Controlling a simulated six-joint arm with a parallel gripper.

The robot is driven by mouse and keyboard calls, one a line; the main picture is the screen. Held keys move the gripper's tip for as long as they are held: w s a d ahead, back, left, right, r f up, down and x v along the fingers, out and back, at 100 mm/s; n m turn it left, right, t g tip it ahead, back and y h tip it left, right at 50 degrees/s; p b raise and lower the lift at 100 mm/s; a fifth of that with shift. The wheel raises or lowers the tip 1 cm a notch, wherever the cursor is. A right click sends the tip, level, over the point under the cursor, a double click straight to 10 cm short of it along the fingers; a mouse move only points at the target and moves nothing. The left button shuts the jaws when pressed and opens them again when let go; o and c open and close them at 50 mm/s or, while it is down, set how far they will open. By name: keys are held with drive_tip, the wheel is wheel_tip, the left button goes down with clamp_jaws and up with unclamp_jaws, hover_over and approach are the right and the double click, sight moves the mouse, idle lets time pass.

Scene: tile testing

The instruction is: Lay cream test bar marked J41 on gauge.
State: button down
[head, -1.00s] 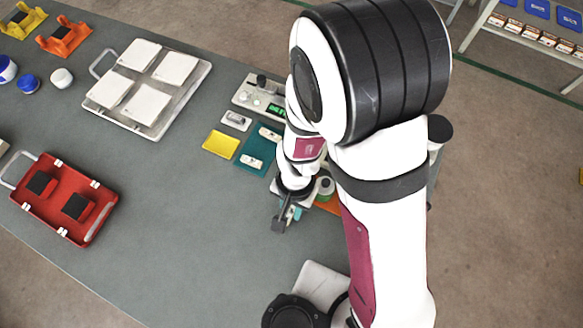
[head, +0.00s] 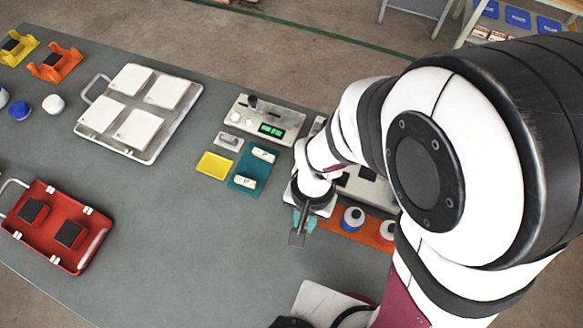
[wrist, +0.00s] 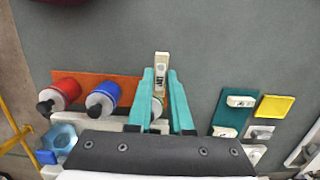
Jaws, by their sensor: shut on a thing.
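My gripper (wrist: 160,78) has teal fingers shut on a cream test bar (wrist: 162,62) with dark lettering on its face, too small to read surely. The bar is held upright in the picture, its far end beyond the fingertips. In the head view my gripper (head: 302,222) is low over the table, right of and nearer than the teal mat; the bar is not clear there. A grey-white device with a green display (head: 271,130), which looks like the gauge, stands behind the mat. Two other cream bars (head: 263,154) (head: 246,182) lie on the teal mat (head: 240,190).
An orange strip (wrist: 125,80) with red (wrist: 66,90) and blue (wrist: 103,96) bottles lies left of the fingers. A yellow pad (head: 214,165) and small grey block (head: 228,141) lie beside the mat. A tile tray (head: 150,152) and red tray (head: 55,255) stand left. Mid-table is clear.

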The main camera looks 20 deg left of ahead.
drive_tip(key=w+d+r, duration=0.3)
drive_tip(key=d+r, duration=0.1)
drive_tip(key=d, duration=0.3)
drive_tip(key=w+a+r+n, duration=0.1)
drive_tip(key=w+a+n, duration=0.2)
drive_tip(key=w+n, duration=0.3)
drive_tip(key=w+a+r+n, duration=0.1)
drive_tip(key=w+a+n, duration=0.2)
drive_tip(key=w, duration=0.5)
drive_tip(key=n+t+h, duration=0.1)
drive_tip(key=n, duration=0.8)
hover_over(282, 118)
drive_tip(key=f, duration=0.6)
drive_tip(key=shift+a+f, duration=0.2)
drive_tip(key=shift+f, duration=2.1)
drive_tip(key=c, duration=1.2)
unclamp_jaws()
drive_tip(key=shift+f, duration=0.15)
drive_tip(key=shift+c, duration=0.2)
drive_tip(key=o, duration=0.4)
